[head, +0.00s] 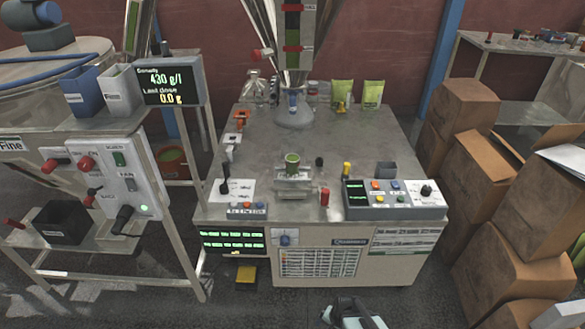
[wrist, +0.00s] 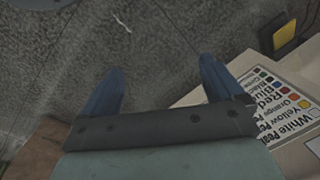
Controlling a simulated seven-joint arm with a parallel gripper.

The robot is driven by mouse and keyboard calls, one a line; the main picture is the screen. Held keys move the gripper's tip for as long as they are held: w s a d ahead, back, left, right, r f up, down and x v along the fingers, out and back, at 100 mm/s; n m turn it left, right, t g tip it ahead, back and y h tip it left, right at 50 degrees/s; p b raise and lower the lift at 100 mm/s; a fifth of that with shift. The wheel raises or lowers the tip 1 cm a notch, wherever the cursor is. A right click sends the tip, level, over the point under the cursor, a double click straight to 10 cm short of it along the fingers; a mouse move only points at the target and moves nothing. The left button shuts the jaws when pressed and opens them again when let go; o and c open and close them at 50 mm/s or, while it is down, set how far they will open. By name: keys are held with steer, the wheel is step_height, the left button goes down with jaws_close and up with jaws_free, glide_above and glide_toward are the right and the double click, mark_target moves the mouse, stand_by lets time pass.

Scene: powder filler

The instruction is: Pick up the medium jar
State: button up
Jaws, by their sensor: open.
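My gripper (head: 347,303) is at the bottom edge of the head view, in front of the machine and well away from the jar. In the wrist view, my gripper (wrist: 156,80) has its two blue fingers spread apart, with nothing between them. The jar is not in the wrist view.
A funnel (head: 293,114) stands behind the jar. Cardboard boxes (head: 510,255) crowd the right. Wrist view: floor and a printed colour list (wrist: 277,115).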

mark_target(293, 158)
steer(key=w+a+r+m+t, duration=0.1)
steer(key=w+r+m+t, duration=0.25)
steer(key=w, duration=0.45)
steer(key=w+a+r+m+t, duration=0.1)
steer(key=w+r+m+t, duration=0.25)
steer(key=w, duration=0.55)
steer(key=w+r+m+t+h, duration=0.1)
steer(key=w+r+m+t, duration=0.7)
steer(key=w+r, duration=0.8)
steer(key=w+a+r+m+t, duration=0.1)
steer(key=w+a+r+m, duration=0.2)
steer(key=w+a+m, duration=0.35)
steer(key=w+a+r+m+t, duration=0.2)
steer(key=w+a+r+m, duration=0.2)
steer(key=w+a+m, duration=0.3)
steer(key=shift+m, duration=0.55)
steer(key=w, duration=0.8)
steer(key=w+d, duration=0.1)
steer(key=w, duration=0.3)
steer(key=shift+w+d+f, duration=0.1)
steer(key=shift+w+f, duration=0.1)
steer(key=shift+w, duration=0.2)
steer(key=c, duration=1.2)
